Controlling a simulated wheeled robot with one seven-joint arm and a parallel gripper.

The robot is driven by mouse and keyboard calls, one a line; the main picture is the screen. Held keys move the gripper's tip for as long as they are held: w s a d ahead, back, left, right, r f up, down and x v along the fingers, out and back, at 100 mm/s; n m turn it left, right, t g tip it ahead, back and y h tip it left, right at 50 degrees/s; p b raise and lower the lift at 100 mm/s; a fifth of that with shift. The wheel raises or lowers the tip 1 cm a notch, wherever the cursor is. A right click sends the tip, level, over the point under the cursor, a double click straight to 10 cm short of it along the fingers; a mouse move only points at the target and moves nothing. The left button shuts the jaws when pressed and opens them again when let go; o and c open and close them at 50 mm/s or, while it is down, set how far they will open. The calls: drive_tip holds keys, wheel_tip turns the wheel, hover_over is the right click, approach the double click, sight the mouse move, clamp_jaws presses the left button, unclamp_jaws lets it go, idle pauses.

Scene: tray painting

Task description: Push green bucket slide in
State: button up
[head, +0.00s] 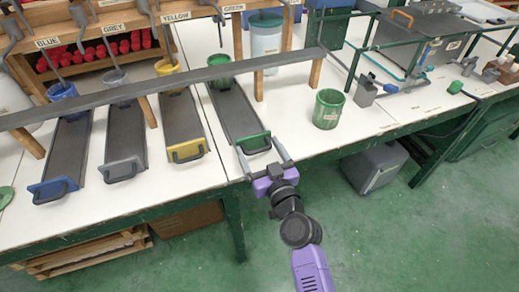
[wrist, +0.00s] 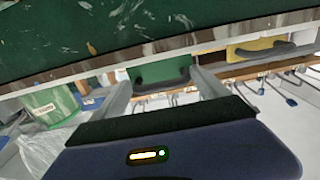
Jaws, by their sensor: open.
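The green slide (head: 233,112) is a long dark tray with a green front and a black handle (head: 256,148), lying on the white table under the GREEN label. A green bucket (head: 219,72) stands at its far end. My gripper (head: 262,154) is open at the table's front edge, its fingers on either side of the handle. In the wrist view, the green front (wrist: 160,68) and the handle show between the two spread fingers (wrist: 163,80). I cannot tell whether the fingers touch the slide.
Yellow (head: 182,125), grey (head: 125,140) and blue (head: 68,150) slides lie to the left. A paint-streaked green container (head: 328,108) stands to the right on the table. A grey beam (head: 180,82) crosses above the slides. Floor in front is clear.

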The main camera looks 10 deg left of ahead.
sight(255, 141)
drive_tip(key=c, duration=1.8)
drive_tip(key=shift+o, duration=0.2)
drive_tip(key=shift+b+x, duration=0.9)
drive_tip(key=shift+x, duration=0.65)
drive_tip(key=shift+w+a, duration=0.2)
drive_tip(key=shift+w, duration=0.3)
drive_tip(key=o, duration=1.8)
drive_tip(key=shift+c, duration=0.2)
drive_tip(key=shift+a, duration=0.1)
drive_tip(key=shift+v, duration=3.9)
